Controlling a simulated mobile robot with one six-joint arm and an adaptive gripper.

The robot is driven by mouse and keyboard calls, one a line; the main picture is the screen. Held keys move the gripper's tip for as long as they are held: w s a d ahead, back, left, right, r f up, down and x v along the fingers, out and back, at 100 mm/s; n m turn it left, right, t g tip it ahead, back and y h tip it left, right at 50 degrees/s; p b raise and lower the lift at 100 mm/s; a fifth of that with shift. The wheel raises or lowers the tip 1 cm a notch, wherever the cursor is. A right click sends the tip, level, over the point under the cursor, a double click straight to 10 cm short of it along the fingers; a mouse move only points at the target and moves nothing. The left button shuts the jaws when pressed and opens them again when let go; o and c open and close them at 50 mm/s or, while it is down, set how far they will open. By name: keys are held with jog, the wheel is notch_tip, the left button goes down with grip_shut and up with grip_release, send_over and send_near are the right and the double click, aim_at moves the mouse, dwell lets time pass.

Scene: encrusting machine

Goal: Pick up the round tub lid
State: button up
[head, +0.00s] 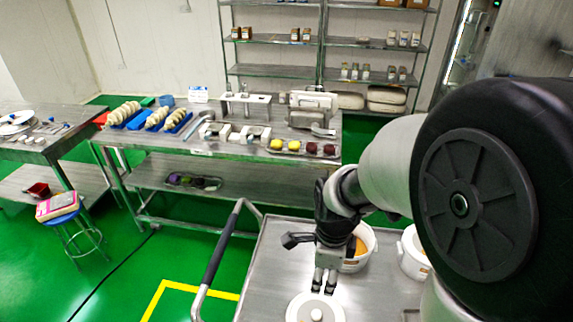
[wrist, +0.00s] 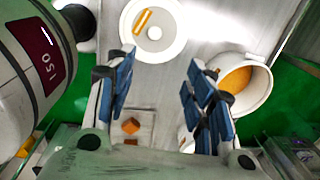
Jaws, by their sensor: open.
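The round tub lid (head: 300,309) is white with a small knob and lies flat on the metal table at the bottom edge of the head view, partly cut off. In the wrist view the lid (wrist: 172,42) shows at the top, with an orange-edged mark beside its knob. My gripper (head: 324,288) points down just behind and above the lid. In the wrist view my gripper (wrist: 160,57) has its blue-padded fingers spread wide, with nothing between them. The lid lies beyond the fingertips, apart from them.
A white tub (head: 368,237) with orange contents stands behind my gripper, and also shows in the wrist view (wrist: 263,98). Another white tub (head: 411,262) stands to its right. A dark-gripped rail (head: 222,247) runs along the table's left side. The tabletop left of the lid is clear.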

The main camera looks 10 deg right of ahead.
notch_tip(320, 180, down, 5)
jog(key=m, duration=0.4)
jog(key=b, duration=0.3)
send_over(317, 314)
jog(key=shift+g, duration=0.4)
notch_tip(317, 314, down, 11)
jog(key=shift+w+a+r, duration=0.1)
jog(key=shift+f+b, duration=0.85)
jog(key=shift+f, duration=2.15)
jog(key=shift+r, duration=0.1)
jog(key=shift+c, duration=0.3)
jog(key=c, duration=1.1)
